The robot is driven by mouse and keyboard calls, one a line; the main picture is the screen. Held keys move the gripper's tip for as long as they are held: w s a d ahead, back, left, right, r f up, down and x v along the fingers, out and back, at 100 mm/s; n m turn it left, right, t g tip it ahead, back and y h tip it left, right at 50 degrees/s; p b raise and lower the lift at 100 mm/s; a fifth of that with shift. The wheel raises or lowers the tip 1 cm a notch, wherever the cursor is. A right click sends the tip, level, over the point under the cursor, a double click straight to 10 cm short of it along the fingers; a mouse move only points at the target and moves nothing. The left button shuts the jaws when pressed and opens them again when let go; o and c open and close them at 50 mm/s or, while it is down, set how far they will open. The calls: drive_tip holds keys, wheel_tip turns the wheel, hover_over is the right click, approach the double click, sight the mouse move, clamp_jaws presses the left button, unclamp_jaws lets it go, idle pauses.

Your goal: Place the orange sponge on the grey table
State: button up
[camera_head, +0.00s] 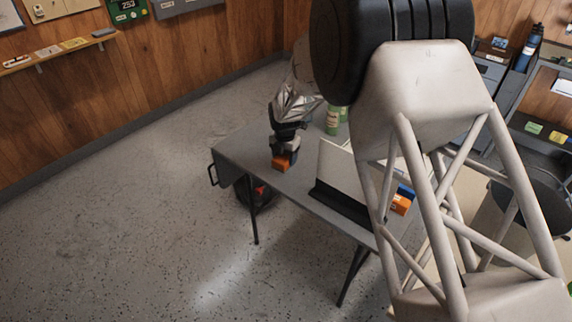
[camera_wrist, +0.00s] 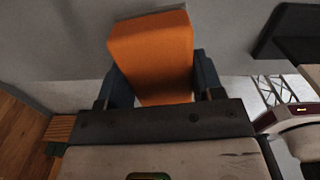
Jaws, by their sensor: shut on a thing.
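The orange sponge (camera_wrist: 152,55) is a block between the two dark fingers of my gripper (camera_wrist: 160,85) in the wrist view. In the head view the orange sponge (camera_head: 281,163) shows just under my gripper (camera_head: 285,152), which is shut on it. The sponge is over the left part of the grey table (camera_head: 240,150). I cannot tell whether its underside touches the tabletop. The grey table also fills much of the wrist view (camera_wrist: 60,45).
A laptop-like white panel with a dark base (camera_head: 341,205) stands right of my gripper. A green can (camera_head: 333,120) stands behind. An orange box (camera_head: 401,204) and a blue item (camera_head: 405,190) lie farther right. The table's left end looks clear.

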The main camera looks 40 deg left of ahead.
sight(285, 155)
drive_tip(key=shift+f, duration=0.15)
drive_tip(key=shift+f, duration=1.85)
drive_tip(key=shift+f, duration=0.15)
drive_tip(key=o, duration=0.9)
wheel_tip(285, 155, up, 12)
drive_tip(key=shift+r, duration=0.15)
